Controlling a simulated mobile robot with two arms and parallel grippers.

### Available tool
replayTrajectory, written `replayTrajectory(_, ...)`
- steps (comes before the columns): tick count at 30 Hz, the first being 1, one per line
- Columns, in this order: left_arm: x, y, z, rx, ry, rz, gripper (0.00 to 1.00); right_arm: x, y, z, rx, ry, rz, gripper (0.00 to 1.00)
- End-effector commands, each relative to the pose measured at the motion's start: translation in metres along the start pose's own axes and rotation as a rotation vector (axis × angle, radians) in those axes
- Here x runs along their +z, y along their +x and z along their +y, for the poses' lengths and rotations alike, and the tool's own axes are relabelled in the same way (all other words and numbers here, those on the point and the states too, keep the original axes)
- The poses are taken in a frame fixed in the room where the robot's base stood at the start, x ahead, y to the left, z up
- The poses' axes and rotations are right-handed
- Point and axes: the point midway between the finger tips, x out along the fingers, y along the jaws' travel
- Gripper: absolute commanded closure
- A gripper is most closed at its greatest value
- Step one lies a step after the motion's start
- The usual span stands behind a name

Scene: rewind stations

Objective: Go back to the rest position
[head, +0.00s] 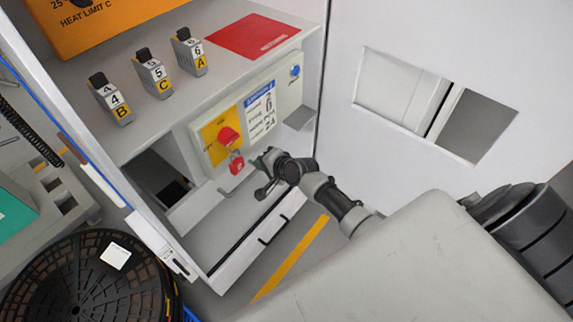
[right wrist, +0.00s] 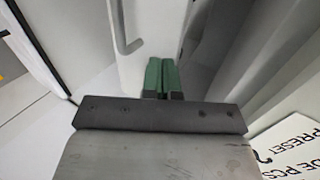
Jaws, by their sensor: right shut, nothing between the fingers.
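My right gripper (head: 262,160) is in front of the open cabinet, just right of a red padlock (head: 237,162) that hangs below a red rotary switch (head: 228,137) on a yellow plate. In the right wrist view its two green fingers (right wrist: 164,78) are together with nothing between them. Whether the gripper touches the panel cannot be told. My left gripper is not in view.
The control panel (head: 284,103) has a blue button. Several numbered blocks, such as block B (head: 111,101), and a red mat (head: 254,36) are on the shelf above. A white door (head: 345,150) stands right. A black spool (head: 82,285) is lower left.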

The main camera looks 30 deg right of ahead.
Motion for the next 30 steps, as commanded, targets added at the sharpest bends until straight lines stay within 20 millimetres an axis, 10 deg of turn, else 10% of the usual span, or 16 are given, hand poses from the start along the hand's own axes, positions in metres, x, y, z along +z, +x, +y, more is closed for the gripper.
replayTrajectory(12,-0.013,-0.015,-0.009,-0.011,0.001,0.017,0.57,0.0,-0.071,0.0,0.001,0.0,-0.001,1.0)
replayTrajectory(23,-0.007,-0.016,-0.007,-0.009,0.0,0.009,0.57,0.0,-0.084,0.001,0.003,-0.002,0.001,1.0)
replayTrajectory(26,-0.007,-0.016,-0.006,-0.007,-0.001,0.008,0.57,0.0,-0.081,0.019,0.036,-0.029,0.01,1.0)
replayTrajectory(30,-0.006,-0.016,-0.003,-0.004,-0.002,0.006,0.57,0.006,-0.074,0.089,0.167,-0.163,0.031,1.0)
